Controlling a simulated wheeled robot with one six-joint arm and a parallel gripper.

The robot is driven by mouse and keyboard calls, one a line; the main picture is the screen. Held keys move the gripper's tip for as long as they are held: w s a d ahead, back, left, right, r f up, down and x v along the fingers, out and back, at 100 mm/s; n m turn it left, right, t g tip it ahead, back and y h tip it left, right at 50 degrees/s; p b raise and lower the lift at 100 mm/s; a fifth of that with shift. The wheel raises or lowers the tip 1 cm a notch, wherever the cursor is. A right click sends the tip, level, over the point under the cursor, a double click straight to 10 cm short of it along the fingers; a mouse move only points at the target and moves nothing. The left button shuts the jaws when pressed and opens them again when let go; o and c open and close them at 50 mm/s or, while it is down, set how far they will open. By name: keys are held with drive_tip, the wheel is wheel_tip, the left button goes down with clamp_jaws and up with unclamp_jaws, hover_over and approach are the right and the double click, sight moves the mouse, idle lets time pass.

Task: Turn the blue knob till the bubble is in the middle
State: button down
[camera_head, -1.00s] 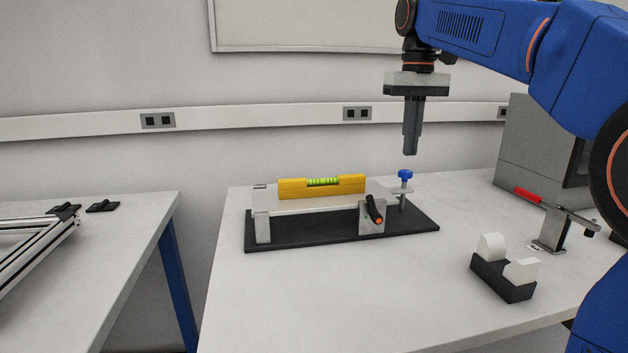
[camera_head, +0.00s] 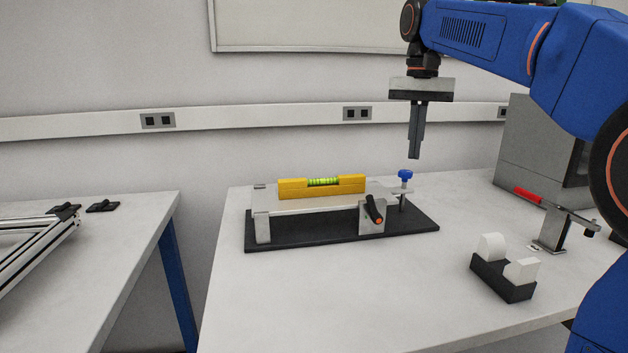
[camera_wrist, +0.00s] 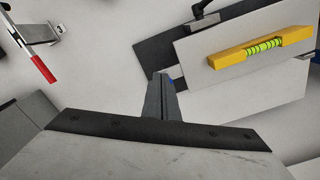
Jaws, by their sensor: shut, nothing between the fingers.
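The blue knob (camera_head: 405,174) sits on top of a screw at the right end of a pale tilting plate (camera_head: 300,205). A yellow spirit level (camera_head: 322,187) with a green vial lies on the plate. The bubble is too small to place with certainty in the vial. The level also shows in the wrist view (camera_wrist: 262,47). My gripper (camera_head: 414,155) is shut and empty, pointing down above and slightly right of the knob, apart from it. In the wrist view its fingers (camera_wrist: 162,78) hide most of the knob; only a sliver of blue (camera_wrist: 171,82) shows beside them.
The plate stands on a black base (camera_head: 290,238) with a black, orange-tipped lever (camera_head: 374,209) at its front. A red-handled clamp (camera_head: 548,225) and a black holder with white blocks (camera_head: 503,277) stand to the right. The front of the table is clear.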

drive_tip(key=shift+f, duration=2.5)
drive_tip(key=shift+w+a, duration=0.2)
drive_tip(key=shift+a, duration=0.6)
drive_tip(key=shift+w+a, duration=0.3)
drive_tip(key=shift+a, duration=0.15)
drive_tip(key=shift+s+a, duration=0.1)
wheel_tip(320, 180, up, 6)
drive_tip(key=shift+s+a, duration=0.15)
drive_tip(key=shift+s, duration=0.05)
